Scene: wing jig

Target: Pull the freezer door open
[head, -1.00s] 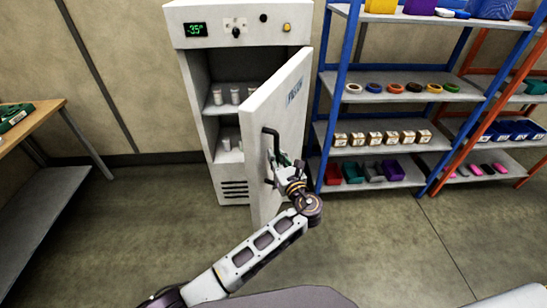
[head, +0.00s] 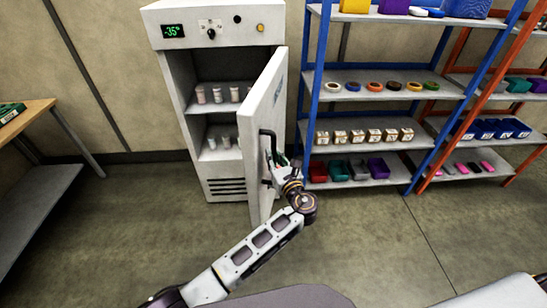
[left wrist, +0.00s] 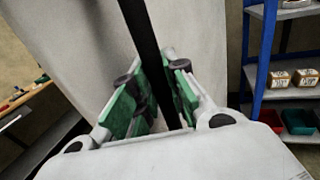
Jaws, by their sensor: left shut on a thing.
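The white freezer (head: 215,20) stands against the back wall with its door (head: 264,130) swung wide open to the right. White containers show on its inner shelves. The dark bar handle (head: 270,143) is on the door's outer face. My left gripper (head: 277,165) is at the handle's lower half, partly hidden by its own wrist. In the left wrist view the green-padded fingers (left wrist: 160,98) are closed around the black handle bar (left wrist: 140,30), with the pale door (left wrist: 80,50) behind. My right gripper is not in view.
A blue-framed shelf rack (head: 308,90) with tape rolls, boxes and bins stands just right of the open door. An orange-framed rack (head: 470,85) is beyond it. A wooden-topped table (head: 30,112) is at the left. The floor in front is clear.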

